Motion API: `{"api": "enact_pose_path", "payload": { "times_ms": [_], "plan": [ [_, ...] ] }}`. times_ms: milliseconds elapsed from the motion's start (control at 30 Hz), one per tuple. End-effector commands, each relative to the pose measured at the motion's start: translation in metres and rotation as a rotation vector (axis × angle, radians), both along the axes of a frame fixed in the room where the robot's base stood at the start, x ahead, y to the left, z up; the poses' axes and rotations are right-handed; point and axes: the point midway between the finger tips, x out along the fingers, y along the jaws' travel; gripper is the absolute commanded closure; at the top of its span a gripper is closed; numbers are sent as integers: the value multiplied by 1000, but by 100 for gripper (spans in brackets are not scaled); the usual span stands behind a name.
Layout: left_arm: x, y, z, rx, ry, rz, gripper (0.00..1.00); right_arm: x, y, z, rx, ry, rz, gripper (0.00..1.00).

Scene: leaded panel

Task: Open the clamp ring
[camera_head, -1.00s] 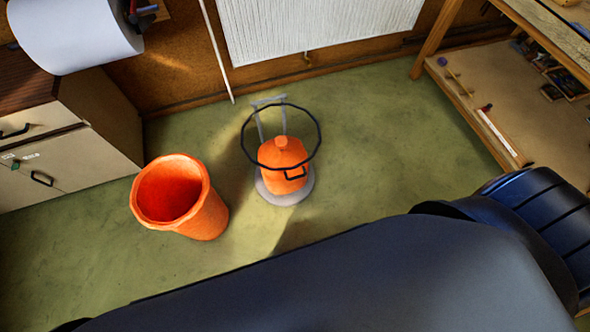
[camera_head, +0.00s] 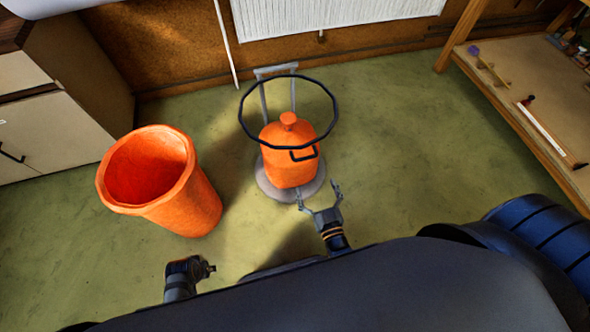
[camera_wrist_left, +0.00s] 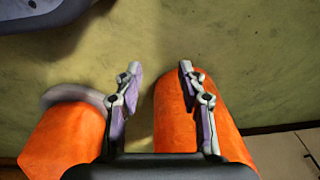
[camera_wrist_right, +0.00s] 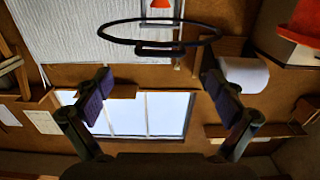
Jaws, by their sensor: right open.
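The clamp ring is a thin dark hoop (camera_head: 240,113) around the upper part of an orange dome-topped bottle (camera_head: 288,172). A dark bracket-like handle (camera_head: 304,159) shows at the ring's front; whether it is latched I cannot tell. The ring also shows in the right wrist view (camera_wrist_right: 104,31), beyond the fingertips. My right gripper (camera_head: 318,191) is open and empty, just in front of the bottle's base, below the handle and apart from it. My left gripper (camera_head: 209,268) is low, near my body; the left wrist view shows its fingers (camera_wrist_left: 160,72) spread and empty.
The bottle stands on a round grey base (camera_head: 270,188) with an upright frame behind. An orange bucket (camera_head: 195,206) stands to the left. A wooden shelf unit (camera_head: 490,100) is at right, a cabinet (camera_head: 65,135) at left, a radiator (camera_head: 330,15) behind. Green floor is clear to the right.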

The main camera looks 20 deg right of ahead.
Motion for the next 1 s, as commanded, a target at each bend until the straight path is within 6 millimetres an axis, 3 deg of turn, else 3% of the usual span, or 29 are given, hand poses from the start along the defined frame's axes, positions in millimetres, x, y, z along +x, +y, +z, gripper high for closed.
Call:
{"api": "enact_pose_path", "payload": {
  "times_ms": [233,367,700,1000],
  "plan": [
    [4,-2,5,-3,-1,-1,60,5,0,9,-1,-38,-4,5],
    [10,-6,18,-10,-2,-2,60,22,0,7,-1,-39,-4,5],
    [17,-24,95,-42,12,-18,60,84,0,6,-1,-37,-4,5],
    [11,-31,134,-54,19,-29,60,105,0,8,-1,-34,-4,5]
  ]
}}
